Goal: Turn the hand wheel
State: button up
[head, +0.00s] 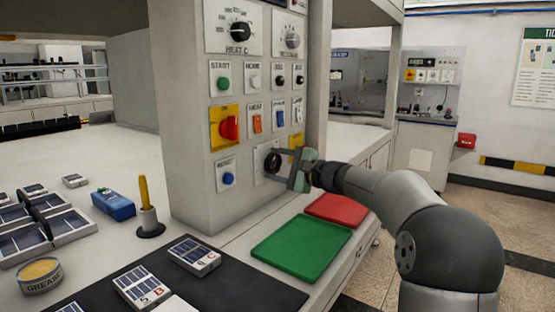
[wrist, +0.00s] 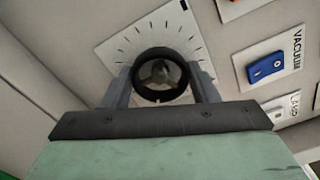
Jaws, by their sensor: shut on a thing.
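The hand wheel (wrist: 160,98) is a black ring with spokes on a white plate with dial marks. It sits low on the front panel of the grey control cabinet (head: 185,150), and it also shows, partly covered, in the head view (head: 271,158). My gripper (wrist: 162,82) faces the panel with one finger on each side of the wheel's rim and is shut on it. In the head view my gripper (head: 282,163) reaches the wheel from the right and hides part of it.
A blue rocker switch labelled VACUUM (wrist: 266,67) is right of the wheel. A red knob on a yellow plate (head: 228,127) and a blue button (head: 228,179) are close by. A green tray (head: 300,248) and a red tray (head: 337,209) lie on the bench below.

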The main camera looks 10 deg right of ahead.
jog(key=m+p, duration=0.4)
jog(key=m, duration=0.1)
jog(key=shift+r, duration=0.2)
jog(key=m+p, duration=0.3)
jog(key=shift+f+m, duration=0.15)
jog(key=shift+m, duration=0.25)
jog(key=shift+f+p, duration=0.1)
jog(key=shift+p, duration=0.2)
jog(key=o, duration=1)
jog(key=shift+c, duration=0.2)
jog(key=shift+d, duration=0.1)
jog(key=v, duration=1.7)
jog(key=shift+s, duration=0.2)
jog(key=shift+d, duration=0.1)
